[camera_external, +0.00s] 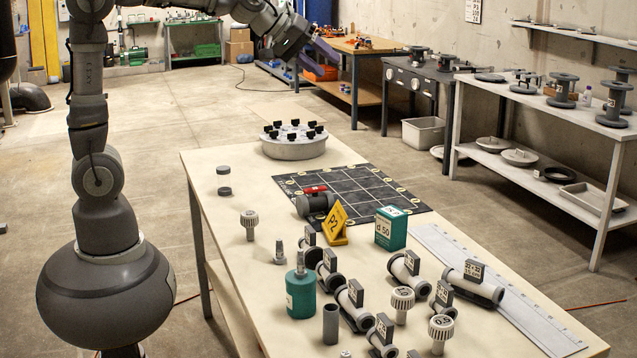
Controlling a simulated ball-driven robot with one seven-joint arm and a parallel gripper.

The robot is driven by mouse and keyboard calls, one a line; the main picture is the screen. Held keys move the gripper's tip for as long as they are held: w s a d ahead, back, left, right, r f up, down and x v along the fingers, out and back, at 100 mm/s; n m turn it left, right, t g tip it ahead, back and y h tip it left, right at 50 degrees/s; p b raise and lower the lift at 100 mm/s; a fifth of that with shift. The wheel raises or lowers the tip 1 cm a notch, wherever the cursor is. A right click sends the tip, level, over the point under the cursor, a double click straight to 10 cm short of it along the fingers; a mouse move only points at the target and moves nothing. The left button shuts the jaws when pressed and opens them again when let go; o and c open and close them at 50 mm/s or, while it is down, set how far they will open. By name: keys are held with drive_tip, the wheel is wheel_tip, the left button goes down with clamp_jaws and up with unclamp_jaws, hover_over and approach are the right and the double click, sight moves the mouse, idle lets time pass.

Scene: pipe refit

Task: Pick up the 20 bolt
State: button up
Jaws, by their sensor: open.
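My gripper (291,66) is high at the top of the view, above and behind the table, well apart from the parts; it is open and looks empty. Small grey upright bolt-like parts stand near the table's left-front edge (280,253) and at the bottom edge (345,354). White ribbed-headed parts with shanks stand at the left (249,223), at the front centre (402,300) and at the front right (440,331). Some of their heads bear marks too small to read surely. I cannot tell which part is the 20 bolt.
The table (228,255) also holds several tagged pipe fittings (485,289), a green bottle (301,295), a green box (391,231), a yellow marker (337,220), a red-handled valve (315,204) and a black grid mat (355,180). A round holder (293,148) stands at the back.

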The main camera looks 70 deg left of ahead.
wheel_tip(320, 180, down, 14)
drive_tip(key=a+n+g, duration=0.1)
drive_tip(key=n+g, duration=0.1)
drive_tip(key=n, duration=0.3)
drive_tip(key=n+g, duration=0.5)
drive_tip(key=n, duration=0.9)
hover_over(279, 243)
drive_tip(key=s+a, duration=0.2)
drive_tip(key=a, duration=0.1)
wheel_tip(279, 243, down, 24)
drive_tip(key=shift+h, duration=0.3)
drive_tip(key=b+x, duration=0.5)
drive_tip(key=x, duration=0.2)
drive_tip(key=shift+w+d+f, duration=0.1)
drive_tip(key=shift+d+f, duration=0.1)
drive_tip(key=shift+f, duration=0.05)
drive_tip(key=shift+w+d+f, duration=0.1)
drive_tip(key=shift+w+f, duration=0.1)
drive_tip(key=shift+f, duration=0.1)
drive_tip(key=shift+r, duration=0.15)
clamp_jaws()
